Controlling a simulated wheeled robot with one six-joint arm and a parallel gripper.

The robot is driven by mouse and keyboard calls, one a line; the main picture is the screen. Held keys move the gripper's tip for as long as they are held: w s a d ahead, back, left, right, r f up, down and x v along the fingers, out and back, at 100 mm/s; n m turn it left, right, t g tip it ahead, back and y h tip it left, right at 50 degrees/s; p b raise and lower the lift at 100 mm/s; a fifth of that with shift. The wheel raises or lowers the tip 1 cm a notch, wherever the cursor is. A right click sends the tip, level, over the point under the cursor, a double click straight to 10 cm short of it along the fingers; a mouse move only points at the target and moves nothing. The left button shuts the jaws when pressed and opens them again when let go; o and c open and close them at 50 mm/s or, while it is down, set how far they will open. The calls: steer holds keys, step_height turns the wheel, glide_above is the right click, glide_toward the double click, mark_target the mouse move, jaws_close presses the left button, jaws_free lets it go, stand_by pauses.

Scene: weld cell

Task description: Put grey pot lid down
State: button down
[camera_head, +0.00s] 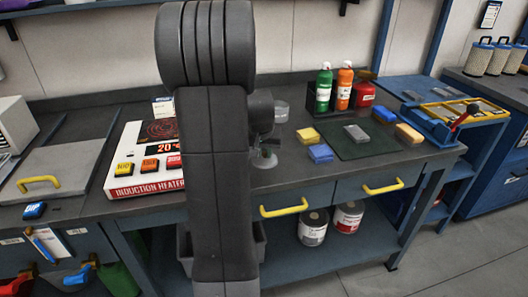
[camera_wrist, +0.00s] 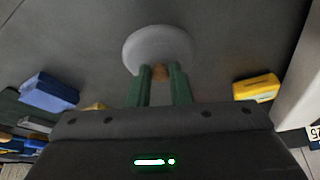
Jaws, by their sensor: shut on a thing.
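The grey pot lid (camera_wrist: 158,46) is a round pale grey disc with a small brownish knob in the wrist view. My gripper (camera_wrist: 160,76) has its green fingers shut on the knob. In the head view my gripper (camera_head: 266,150) is low over the bench, partly hidden behind my own arm. The lid (camera_head: 264,161) shows only as a small greyish patch under the fingers there. I cannot tell whether it touches the bench top. A small grey round container (camera_head: 281,111) stands behind my gripper.
The induction heater (camera_head: 145,175) lies left of my arm. Green (camera_head: 323,92) and orange bottles (camera_head: 345,89) stand behind. Bench (camera_head: 295,182) in front is clear.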

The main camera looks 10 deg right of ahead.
steer(key=shift+f, duration=0.2)
steer(key=c, duration=1.3)
jaws_free()
steer(key=shift+r, duration=0.1)
steer(key=shift+r, duration=0.2)
steer(key=v, duration=1.2)
steer(key=shift+p, duration=0.3)
steer(key=shift+w+f, duration=0.1)
steer(key=shift+f, duration=0.05)
